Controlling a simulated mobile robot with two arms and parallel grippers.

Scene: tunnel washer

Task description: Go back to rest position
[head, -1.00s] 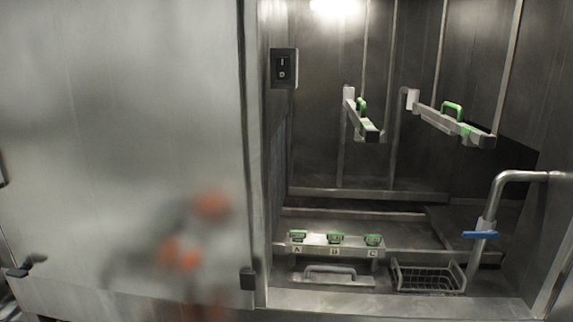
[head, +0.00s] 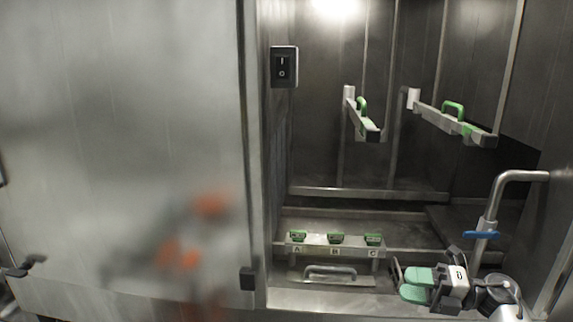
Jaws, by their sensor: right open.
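My right gripper (head: 412,285) with its green finger pads is at the lower right, pointing left. It is open, with nothing seen between its fingers. It is in front of the spot of the wire basket and hides most of it. My left gripper is not in view; only a blurred orange-and-grey reflection shows on the steel panel at left.
A steel panel (head: 125,130) fills the left, with a black switch (head: 284,67) beside it. Two green-handled arms (head: 362,120) (head: 455,124) stick out inside the washer. A rack (head: 316,251) marked A, B, C holds green clips. A tap with a blue lever (head: 482,234) stands right.

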